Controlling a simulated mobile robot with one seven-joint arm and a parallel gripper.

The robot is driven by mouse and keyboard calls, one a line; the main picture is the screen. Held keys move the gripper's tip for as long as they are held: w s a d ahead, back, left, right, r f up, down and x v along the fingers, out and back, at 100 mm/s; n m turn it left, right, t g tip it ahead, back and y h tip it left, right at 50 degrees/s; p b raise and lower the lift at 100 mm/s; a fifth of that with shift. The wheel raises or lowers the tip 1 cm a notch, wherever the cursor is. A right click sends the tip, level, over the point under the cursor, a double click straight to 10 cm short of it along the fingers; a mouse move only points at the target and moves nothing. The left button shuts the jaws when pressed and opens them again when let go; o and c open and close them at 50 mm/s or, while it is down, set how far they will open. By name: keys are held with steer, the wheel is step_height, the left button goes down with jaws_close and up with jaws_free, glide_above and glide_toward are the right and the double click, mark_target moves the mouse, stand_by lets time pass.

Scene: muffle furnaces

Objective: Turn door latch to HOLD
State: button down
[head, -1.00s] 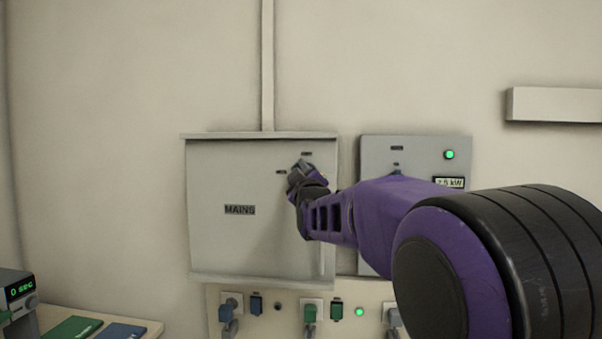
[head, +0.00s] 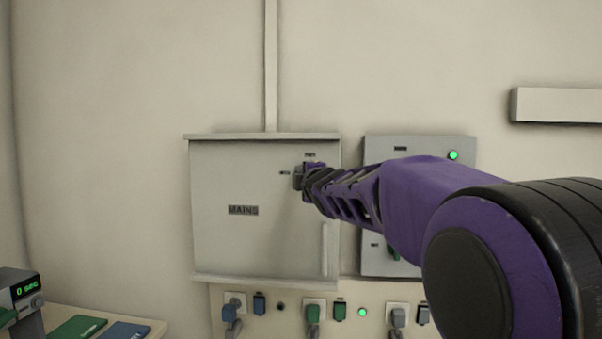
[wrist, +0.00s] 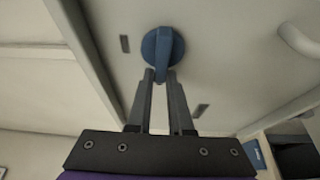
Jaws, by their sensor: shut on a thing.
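The door latch is a round blue knob (wrist: 176,48) with a raised bar handle, on the grey MAINS cabinet door (head: 222,245). In the wrist view the bar runs up and down the picture, and its lower end sits between my fingertips. My gripper (wrist: 160,78) is shut on this bar. In the head view my gripper (head: 301,178) is at the upper right of the door and mostly hides the latch. One small dark label (head: 310,155) is above the latch and another (head: 285,173) is left of it. Their words are too small to read.
A second grey panel (head: 375,262) with a green lamp (head: 453,155) is right of the cabinet, partly behind my arm. A pale vertical door handle (head: 325,248) is below the latch. Sockets with plugs (head: 313,312) line the wall below. Open wall lies above.

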stand_by(0.6)
steer(key=c, duration=0.8)
jaws_free()
